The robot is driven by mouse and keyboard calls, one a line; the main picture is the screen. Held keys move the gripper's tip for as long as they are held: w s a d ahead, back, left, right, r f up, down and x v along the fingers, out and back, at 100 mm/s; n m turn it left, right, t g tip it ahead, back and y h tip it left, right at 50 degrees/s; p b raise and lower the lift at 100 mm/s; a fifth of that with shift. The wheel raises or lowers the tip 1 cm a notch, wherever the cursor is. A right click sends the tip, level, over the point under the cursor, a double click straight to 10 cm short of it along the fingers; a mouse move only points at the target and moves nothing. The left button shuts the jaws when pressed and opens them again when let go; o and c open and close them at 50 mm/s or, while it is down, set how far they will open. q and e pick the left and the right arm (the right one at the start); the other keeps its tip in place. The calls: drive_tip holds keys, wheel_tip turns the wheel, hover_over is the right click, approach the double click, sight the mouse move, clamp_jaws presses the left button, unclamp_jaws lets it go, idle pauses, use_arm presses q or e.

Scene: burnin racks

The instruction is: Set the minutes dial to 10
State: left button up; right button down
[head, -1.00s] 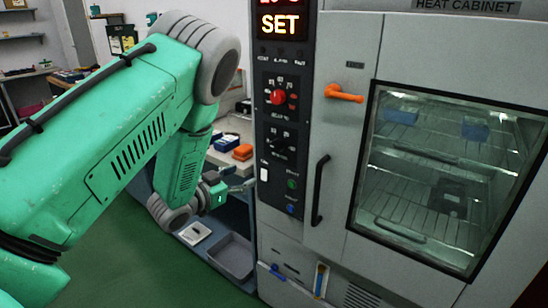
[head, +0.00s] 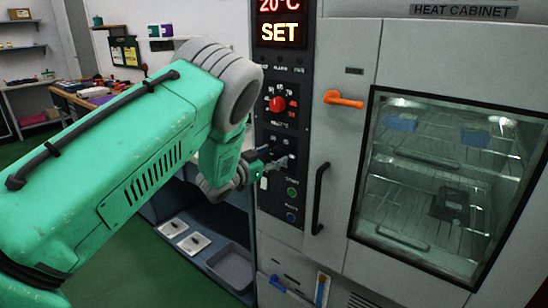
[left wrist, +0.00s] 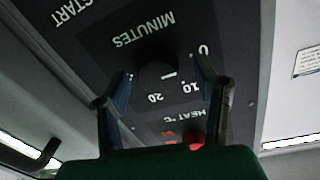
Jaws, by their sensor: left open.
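The minutes dial (left wrist: 152,74) is a dark round knob below the MINUTES label in the left wrist view, which shows the panel upside down. Its short white mark points right, between the printed 0 and 10; the exact setting is hard to tell. My left gripper (left wrist: 166,82) is open, with one finger on each side of the dial; contact cannot be told. In the head view my left gripper (head: 278,161) is at the control panel and hides the dial. My right gripper is not in view.
The red heat knob (head: 277,103) sits above the gripper on the panel (head: 265,130). Green (head: 292,192) and blue (head: 291,217) buttons are below. A black door handle (head: 319,195) and orange latch (head: 343,99) stand out to the right. The display (head: 279,32) reads 20°C and SET.

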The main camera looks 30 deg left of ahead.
use_arm(q)
drive_tip(key=shift+w, duration=0.2)
drive_tip(key=shift+c, duration=0.4)
drive_tip(key=shift+d, duration=0.1)
drive_tip(key=c, duration=1.1)
drive_tip(key=shift+o, duration=0.2)
drive_tip(key=shift+m, duration=0.3)
drive_tip(key=m, duration=0.4)
drive_tip(key=shift+d+m, duration=0.1)
drive_tip(key=shift+m, duration=0.2)
drive_tip(key=m+b, duration=0.1)
drive_tip(key=m, duration=0.2)
drive_tip(key=shift+g, duration=0.3)
drive_tip(key=shift+s+f+m+y+b, duration=0.1)
drive_tip(key=shift+m+y+b, duration=0.3)
drive_tip(key=shift+m, duration=1.1)
drive_tip(key=shift+d, duration=0.1)
